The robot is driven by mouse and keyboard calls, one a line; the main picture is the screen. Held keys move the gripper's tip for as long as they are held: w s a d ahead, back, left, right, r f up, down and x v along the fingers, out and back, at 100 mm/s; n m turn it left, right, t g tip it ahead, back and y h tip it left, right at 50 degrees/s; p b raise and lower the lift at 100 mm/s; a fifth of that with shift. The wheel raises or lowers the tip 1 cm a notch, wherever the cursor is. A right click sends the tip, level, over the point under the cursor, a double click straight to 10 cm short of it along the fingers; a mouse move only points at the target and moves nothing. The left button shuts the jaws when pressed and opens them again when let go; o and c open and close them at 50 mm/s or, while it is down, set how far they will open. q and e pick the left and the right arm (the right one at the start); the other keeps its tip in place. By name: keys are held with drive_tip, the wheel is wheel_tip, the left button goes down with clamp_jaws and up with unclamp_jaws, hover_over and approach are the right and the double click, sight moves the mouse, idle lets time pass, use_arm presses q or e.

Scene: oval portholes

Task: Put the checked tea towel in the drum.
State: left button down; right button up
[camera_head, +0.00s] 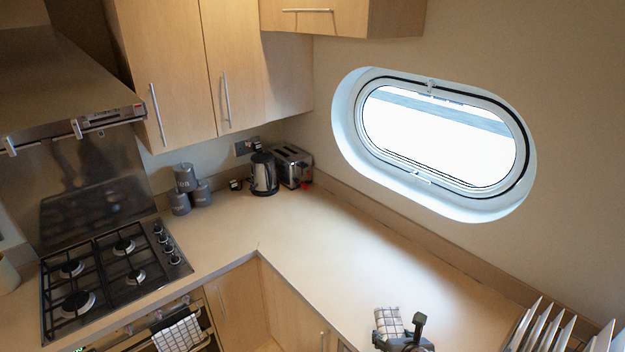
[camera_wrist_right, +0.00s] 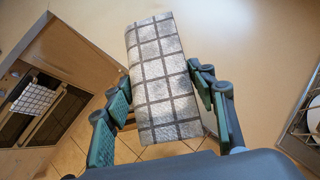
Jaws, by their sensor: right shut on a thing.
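A checked tea towel (camera_head: 389,321), white-grey with dark lines and folded into a flat pad, is in my right gripper (camera_head: 401,332) at the bottom of the head view, in front of the worktop. In the right wrist view the towel (camera_wrist_right: 160,70) stands lengthwise between the green-padded fingers of my right gripper (camera_wrist_right: 160,95), which is shut on it. A second checked towel (camera_head: 178,335) hangs on the oven handle; it also shows in the wrist view (camera_wrist_right: 36,97). No drum shows in either view. My left gripper is out of view.
The worktop (camera_head: 300,235) is clear in the middle. A gas hob (camera_head: 115,275) is at left. A kettle (camera_head: 264,174), toaster (camera_head: 292,166) and grey canisters (camera_head: 185,178) stand in the back corner. Upright plates (camera_head: 545,328) stand at lower right. Cabinets (camera_head: 290,305) line the worktop's front.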

wheel_tip(320, 180, down, 7)
drive_tip(key=b, duration=0.5)
